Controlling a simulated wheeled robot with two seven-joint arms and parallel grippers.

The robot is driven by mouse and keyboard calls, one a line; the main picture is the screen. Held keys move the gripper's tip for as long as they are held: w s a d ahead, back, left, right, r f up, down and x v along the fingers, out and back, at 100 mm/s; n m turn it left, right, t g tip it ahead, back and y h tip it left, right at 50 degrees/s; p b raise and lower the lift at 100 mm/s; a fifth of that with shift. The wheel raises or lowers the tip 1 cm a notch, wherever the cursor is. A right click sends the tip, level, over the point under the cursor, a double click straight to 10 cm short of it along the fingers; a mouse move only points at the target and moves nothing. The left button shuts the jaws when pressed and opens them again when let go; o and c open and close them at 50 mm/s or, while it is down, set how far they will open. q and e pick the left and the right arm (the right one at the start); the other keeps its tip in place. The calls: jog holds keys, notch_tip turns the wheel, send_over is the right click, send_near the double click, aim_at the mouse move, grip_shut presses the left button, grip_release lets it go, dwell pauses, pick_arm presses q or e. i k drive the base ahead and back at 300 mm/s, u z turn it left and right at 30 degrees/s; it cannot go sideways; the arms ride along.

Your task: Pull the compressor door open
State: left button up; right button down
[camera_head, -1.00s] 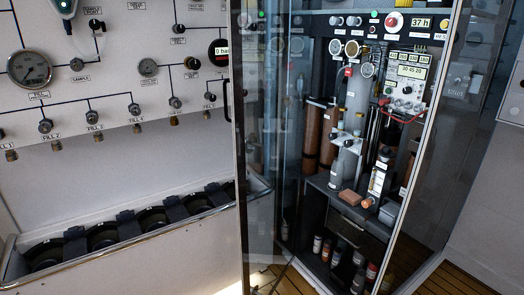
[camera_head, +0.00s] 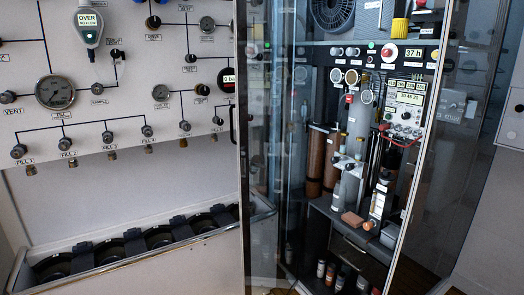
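The compressor cabinet stands at centre right, with a glass door (camera_head: 262,170) on its left side. The door is seen at a steep angle, its dark-edged frame (camera_head: 241,150) standing toward me, and it appears swung open. A black handle (camera_head: 232,125) sticks out at the left of the door's edge. The compressor (camera_head: 352,145) inside, with its grey and brown cylinders and gauges, shows through the opening. Neither of my grippers is in view, and nothing touches the door.
A white fill panel (camera_head: 120,80) with gauges and valves stands at the left, above a trough (camera_head: 140,258) of dark round holders. A glass side pane (camera_head: 445,150) bounds the cabinet at the right. Small bottles (camera_head: 330,275) stand low inside the cabinet.

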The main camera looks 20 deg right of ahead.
aim_at(240, 15)
jog(key=u, duration=1.15)
jog(key=k, duration=0.15)
jog(key=z, duration=2.1)
jog(key=i, duration=0.95)
jog(key=u, duration=0.3)
